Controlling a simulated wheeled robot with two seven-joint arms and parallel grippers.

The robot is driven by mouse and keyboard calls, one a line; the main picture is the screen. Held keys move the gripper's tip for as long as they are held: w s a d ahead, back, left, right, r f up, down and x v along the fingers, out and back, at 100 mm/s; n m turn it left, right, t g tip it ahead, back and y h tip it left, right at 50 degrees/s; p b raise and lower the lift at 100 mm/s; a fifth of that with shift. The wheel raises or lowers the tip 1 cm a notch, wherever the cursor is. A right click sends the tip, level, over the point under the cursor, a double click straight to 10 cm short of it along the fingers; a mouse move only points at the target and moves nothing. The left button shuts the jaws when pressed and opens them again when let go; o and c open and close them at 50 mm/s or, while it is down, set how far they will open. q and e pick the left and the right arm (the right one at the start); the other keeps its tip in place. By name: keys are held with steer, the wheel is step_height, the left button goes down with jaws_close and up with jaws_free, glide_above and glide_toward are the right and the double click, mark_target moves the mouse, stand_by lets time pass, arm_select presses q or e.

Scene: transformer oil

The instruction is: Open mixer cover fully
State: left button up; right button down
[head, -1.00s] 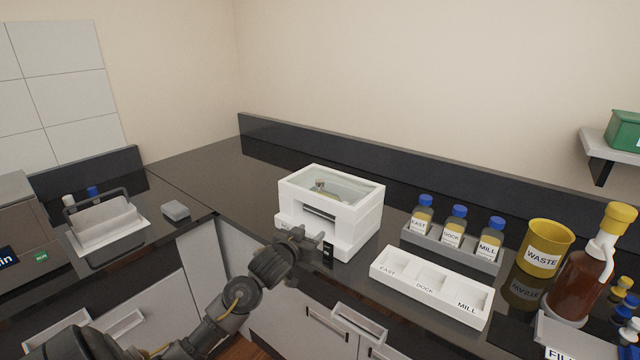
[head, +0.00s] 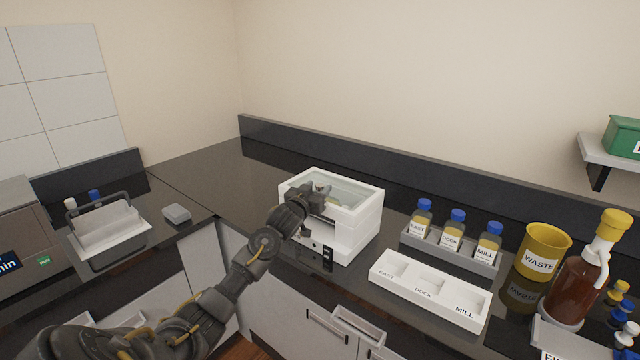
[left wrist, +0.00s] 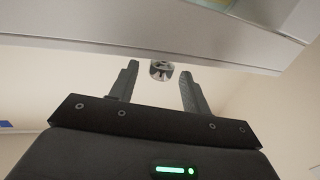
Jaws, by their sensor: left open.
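The mixer is a white box-shaped machine (head: 352,238) on the black counter. Its cover (head: 355,189), with a clear window, lies shut on top. My left gripper (head: 322,200) is at the front left of the mixer, up against the cover's front edge, and hides part of that front. In the left wrist view the left gripper (left wrist: 158,88) is open, its two fingers apart below the pale edge of the cover (left wrist: 150,28). A small shiny round knob (left wrist: 161,70) shows between the fingertips. I cannot tell if the fingers touch anything. My right gripper is out of view.
A white tray marked EAST, DOCK and MILL (head: 430,288) lies right of the mixer. Behind it a grey rack (head: 450,252) holds labelled bottles. A yellow WASTE cup (head: 543,250) and a brown bottle (head: 575,285) stand further right. The counter left of the mixer is clear.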

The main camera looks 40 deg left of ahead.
arm_select(q)
steer(key=shift+x, duration=1.2)
steer(key=shift+c, duration=0.3)
jaws_close()
